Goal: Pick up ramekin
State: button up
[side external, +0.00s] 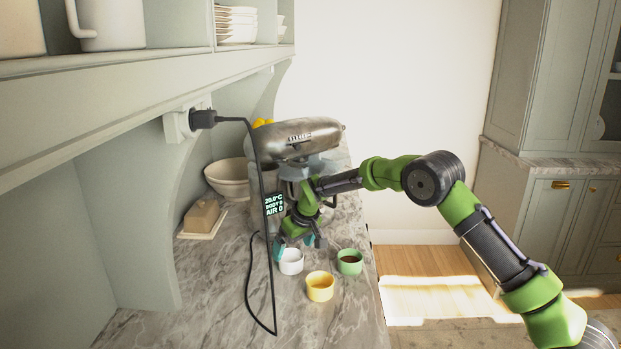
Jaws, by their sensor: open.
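Three small ramekins stand on the marble counter: a white ramekin (290,262), a yellow ramekin (320,287) and a green ramekin (350,262) with dark red contents. My gripper (299,246) is open above the counter. Its teal fingertips spread apart, one just above and left of the white ramekin, the other to the upper right of it. Nothing shows between the fingers. I cannot tell the exact height of the fingers over the white ramekin.
A metal stand mixer (300,135) stands behind my gripper. A cream bowl (228,178) and a butter block on a board (202,218) are at the left. A black cord (250,290) hangs from the outlet and loops onto the counter. The front counter (220,320) is clear.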

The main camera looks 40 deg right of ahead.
aim_at(291, 257)
jog(key=shift+x, duration=2.65)
jog(key=shift+s, duration=0.15)
jog(key=c, duration=1.1)
